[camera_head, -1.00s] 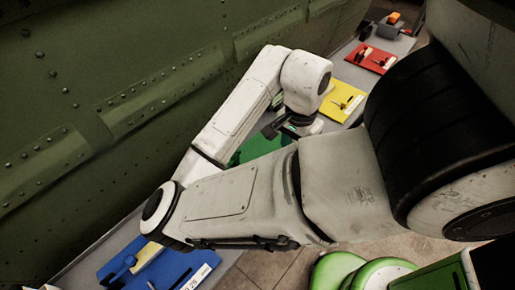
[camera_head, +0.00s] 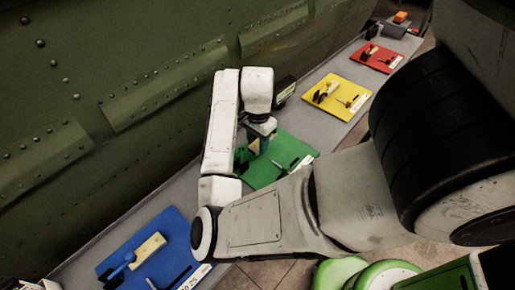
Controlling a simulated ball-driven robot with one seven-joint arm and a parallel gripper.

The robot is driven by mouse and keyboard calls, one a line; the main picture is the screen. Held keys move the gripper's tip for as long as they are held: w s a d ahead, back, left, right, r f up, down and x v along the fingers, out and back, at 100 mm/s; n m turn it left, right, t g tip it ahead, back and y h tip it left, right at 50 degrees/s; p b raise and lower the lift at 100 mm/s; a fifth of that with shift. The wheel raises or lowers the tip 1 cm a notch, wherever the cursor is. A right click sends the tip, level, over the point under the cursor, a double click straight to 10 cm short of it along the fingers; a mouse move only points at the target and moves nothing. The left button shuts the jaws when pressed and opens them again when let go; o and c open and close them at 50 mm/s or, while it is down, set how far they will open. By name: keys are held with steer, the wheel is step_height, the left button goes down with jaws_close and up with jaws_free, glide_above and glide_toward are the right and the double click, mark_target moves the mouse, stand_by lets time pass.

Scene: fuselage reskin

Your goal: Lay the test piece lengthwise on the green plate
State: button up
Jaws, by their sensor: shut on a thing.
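The green plate (camera_head: 290,147) lies on the grey bench, partly hidden by my arm. My gripper (camera_head: 259,138) points down over the plate's far left part. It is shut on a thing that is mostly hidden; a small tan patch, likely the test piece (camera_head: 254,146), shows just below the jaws. I cannot tell whether it touches the plate or how it is turned. A dark tool-like part (camera_head: 242,158) is at the plate's left edge, and dark slots show on its right part.
A blue plate (camera_head: 180,227) with a cream block (camera_head: 151,246) lies at the lower left. A yellow plate (camera_head: 327,107) and a red plate (camera_head: 382,51) lie farther up the bench. The riveted green fuselage wall (camera_head: 120,100) runs close along the bench's left side.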

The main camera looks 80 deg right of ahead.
mark_target(257, 144)
steer(key=shift+f+p, duration=0.4)
steer(key=shift+f, duration=1.2)
steer(key=shift+f, duration=0.1)
steer(key=o, duration=1)
steer(key=shift+o, duration=0.2)
step_height(257, 144, up, 12)
steer(key=shift+r+p, duration=0.1)
steer(key=shift+p, duration=0.3)
